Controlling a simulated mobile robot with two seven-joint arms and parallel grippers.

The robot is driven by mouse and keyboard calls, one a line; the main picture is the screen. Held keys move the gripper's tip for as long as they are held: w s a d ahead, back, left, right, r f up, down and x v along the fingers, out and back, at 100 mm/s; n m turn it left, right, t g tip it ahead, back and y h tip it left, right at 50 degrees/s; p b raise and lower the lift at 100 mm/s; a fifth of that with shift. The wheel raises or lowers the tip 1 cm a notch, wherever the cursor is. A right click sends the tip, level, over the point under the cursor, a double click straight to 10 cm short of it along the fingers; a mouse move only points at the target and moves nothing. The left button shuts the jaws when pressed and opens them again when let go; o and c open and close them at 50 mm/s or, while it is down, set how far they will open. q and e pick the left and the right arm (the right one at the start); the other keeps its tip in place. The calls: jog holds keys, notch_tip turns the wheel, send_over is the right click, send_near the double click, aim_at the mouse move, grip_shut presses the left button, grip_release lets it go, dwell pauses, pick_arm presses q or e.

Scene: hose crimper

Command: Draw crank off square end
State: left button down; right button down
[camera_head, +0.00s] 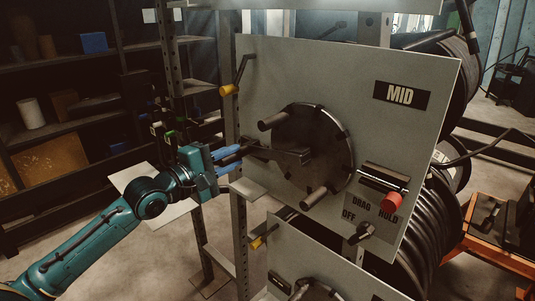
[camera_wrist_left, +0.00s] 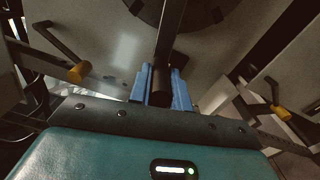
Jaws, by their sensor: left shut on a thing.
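The crank (camera_head: 280,153) is a dark bar that reaches from my left gripper toward the middle of the dark round disc (camera_head: 333,133) on the grey panel marked MID. My left gripper (camera_head: 230,155) is left of the disc, its blue fingers shut on the crank's near end. In the left wrist view the crank (camera_wrist_left: 164,60) runs between the blue fingers (camera_wrist_left: 162,88) and up toward the disc. The square end is hidden behind the crank, and I cannot tell whether the crank still sits on it. My right gripper is not in view.
Two wooden-coloured pegs (camera_head: 272,121) stick out of the disc. A yellow-tipped lever (camera_head: 229,89) is at upper left of the panel. A red knob (camera_head: 392,201) and a DRAG/HOLD/OFF switch (camera_head: 362,231) are at lower right. A steel post (camera_head: 228,60) stands close behind my gripper.

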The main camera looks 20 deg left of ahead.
pick_arm(q)
jog(key=shift+s+f+p, duration=0.15)
jog(key=shift+s+p, duration=0.2)
jog(key=shift+s, duration=0.05)
jog(key=shift+s+a, duration=0.1)
